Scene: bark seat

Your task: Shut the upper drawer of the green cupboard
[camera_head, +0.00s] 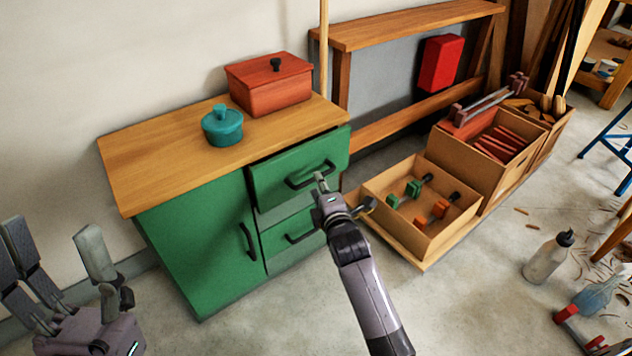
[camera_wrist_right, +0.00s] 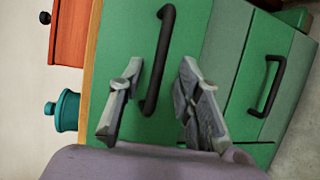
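The green cupboard (camera_head: 190,240) has a wooden top. Its upper drawer (camera_head: 270,172) stands partly pulled out, its front ahead of the lower drawer (camera_head: 280,233). The upper drawer's dark handle (camera_head: 312,175) is on its front. My right gripper (camera_head: 322,183) is at the right part of this front, close to the handle. In the right wrist view my right gripper (camera_wrist_right: 158,105) is open and empty, with the handle (camera_wrist_right: 158,60) between its spread fingers in the picture; contact cannot be told. My left gripper (camera_head: 60,262) is open and empty at the lower left, away from the cupboard.
A red box (camera_head: 270,88) with a dark knob and a teal lidded pot (camera_head: 222,126) stand on the cupboard top. An open wooden crate (camera_head: 410,225) with tools lies right of the cupboard. A bottle (camera_head: 547,258) stands on the floor farther right. Floor before the cupboard is clear.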

